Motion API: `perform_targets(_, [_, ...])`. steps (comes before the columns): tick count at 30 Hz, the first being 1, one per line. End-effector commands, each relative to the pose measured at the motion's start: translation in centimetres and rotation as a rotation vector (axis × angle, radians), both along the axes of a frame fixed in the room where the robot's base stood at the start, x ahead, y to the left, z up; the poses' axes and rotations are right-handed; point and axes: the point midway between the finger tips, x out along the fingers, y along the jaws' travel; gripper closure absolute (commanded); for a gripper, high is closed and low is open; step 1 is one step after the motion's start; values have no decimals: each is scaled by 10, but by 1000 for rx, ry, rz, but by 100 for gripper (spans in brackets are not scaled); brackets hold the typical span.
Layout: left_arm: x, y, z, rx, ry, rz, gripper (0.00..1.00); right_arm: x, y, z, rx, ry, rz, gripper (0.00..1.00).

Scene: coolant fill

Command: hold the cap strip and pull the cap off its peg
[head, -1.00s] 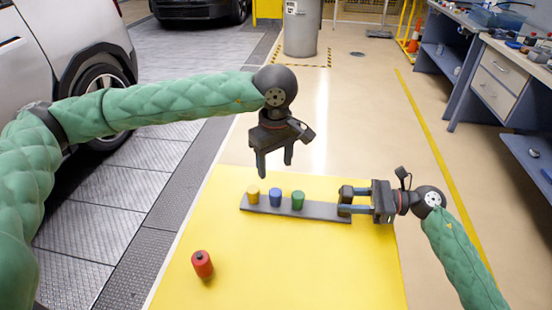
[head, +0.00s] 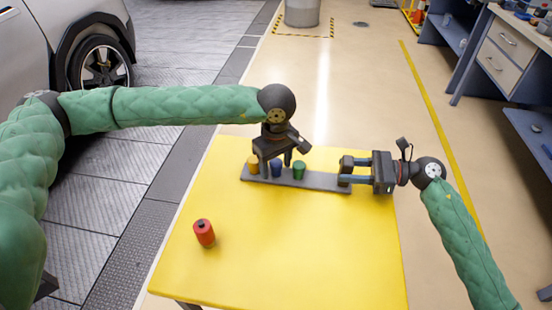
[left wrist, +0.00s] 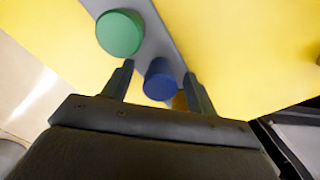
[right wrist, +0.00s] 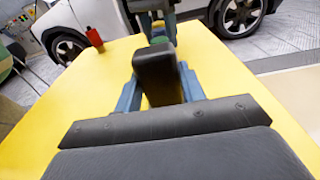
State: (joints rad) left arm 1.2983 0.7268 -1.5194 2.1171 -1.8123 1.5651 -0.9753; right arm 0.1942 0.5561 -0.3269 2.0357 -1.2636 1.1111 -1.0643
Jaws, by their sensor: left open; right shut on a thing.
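The grey cap strip (head: 318,181) lies on the yellow table with a yellow cap (head: 253,165), a blue cap (head: 276,170) and a green cap (head: 299,171) in a row. My right gripper (head: 345,178) is shut on the strip's right end; the dark strip end (right wrist: 158,75) also shows between its fingers in the right wrist view. My left gripper (head: 276,168) is open, above the strip at the blue cap. In the left wrist view, the blue cap (left wrist: 161,80) is between the fingertips, the green cap (left wrist: 120,33) is outside them, and the yellow cap (left wrist: 180,101) is mostly hidden.
The yellow table (head: 290,250) is otherwise clear in front of the strip. A car (head: 85,50) is at the left and a workbench (head: 500,60) at the back right.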

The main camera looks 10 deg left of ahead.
Motion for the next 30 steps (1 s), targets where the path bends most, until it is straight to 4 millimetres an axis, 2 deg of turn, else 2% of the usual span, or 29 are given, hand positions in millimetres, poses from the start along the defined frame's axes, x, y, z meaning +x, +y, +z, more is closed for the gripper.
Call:
perform_targets(7, [0, 0, -1, 0, 0, 0, 44, 0, 0, -1, -1, 1, 0, 78])
perform_targets(14, [0, 0, 0, 0, 0, 0, 89, 0, 0, -1, -1, 1, 0, 78])
perform_targets(15, [0, 0, 0, 0, 0, 0, 90, 0, 0, -1, -1, 1, 0, 78])
perform_targets(16, [0, 0, 0, 0, 0, 0, 75, 0, 0, -1, -1, 1, 0, 78])
perform_targets(18, [0, 0, 0, 0, 0, 0, 83, 0, 0, -1, -1, 1, 0, 78])
perform_targets(30, [0, 0, 2, -1, 1, 0, 83, 0, 0, -1, -1, 1, 0, 78])
